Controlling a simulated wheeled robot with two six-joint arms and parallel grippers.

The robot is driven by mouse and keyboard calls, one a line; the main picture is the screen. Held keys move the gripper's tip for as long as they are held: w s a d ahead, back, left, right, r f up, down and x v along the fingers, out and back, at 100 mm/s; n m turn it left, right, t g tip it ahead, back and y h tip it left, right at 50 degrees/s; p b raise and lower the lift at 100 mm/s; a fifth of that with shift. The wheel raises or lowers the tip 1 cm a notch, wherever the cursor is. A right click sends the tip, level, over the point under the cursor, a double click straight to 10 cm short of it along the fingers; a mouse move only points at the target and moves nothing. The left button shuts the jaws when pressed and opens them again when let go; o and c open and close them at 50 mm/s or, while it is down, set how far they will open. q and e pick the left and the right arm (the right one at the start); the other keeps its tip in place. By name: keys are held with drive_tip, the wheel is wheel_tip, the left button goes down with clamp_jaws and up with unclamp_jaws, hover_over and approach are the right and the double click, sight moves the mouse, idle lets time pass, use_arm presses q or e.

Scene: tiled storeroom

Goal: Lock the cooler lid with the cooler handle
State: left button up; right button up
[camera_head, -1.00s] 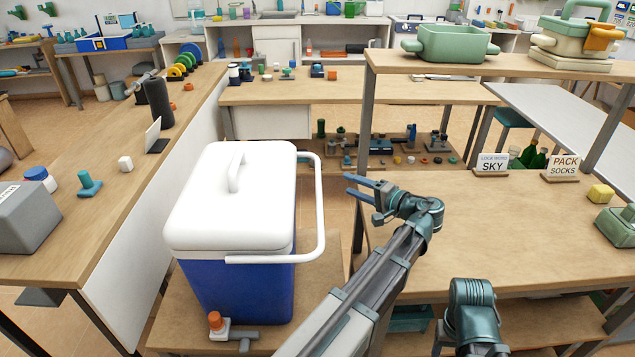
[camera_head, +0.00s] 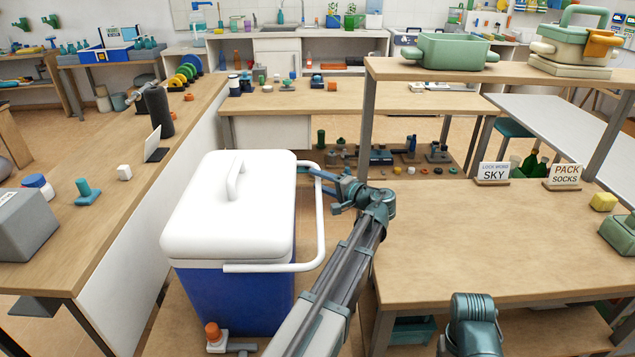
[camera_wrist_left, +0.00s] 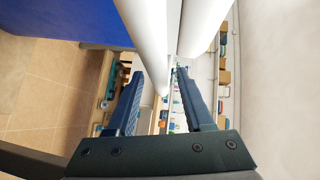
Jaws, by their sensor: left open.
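The cooler has a blue body (camera_head: 235,300) and a white lid (camera_head: 230,200) lying shut on top. Its white handle (camera_head: 320,225) is a loop that sticks out to the right of the lid, not upright over it. My left gripper (camera_head: 324,180) is at the far right part of this loop. In the left wrist view its two fingers (camera_wrist_left: 157,95) are open, with a white handle bar (camera_wrist_left: 150,45) running between and just beyond the tips. I cannot tell whether they touch it. My right gripper is out of view.
The cooler stands on a low wooden surface with an orange-topped fitting (camera_head: 213,336) in front. A wooden workbench (camera_head: 110,215) is on the left, and a table (camera_head: 480,240) with two signs is close on the right. A shelf (camera_head: 430,70) stands above that table.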

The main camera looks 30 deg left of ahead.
use_arm(q)
drive_tip(key=shift+w+a, duration=0.1)
drive_tip(key=shift+a, duration=0.35)
clamp_jaws()
idle(1.2)
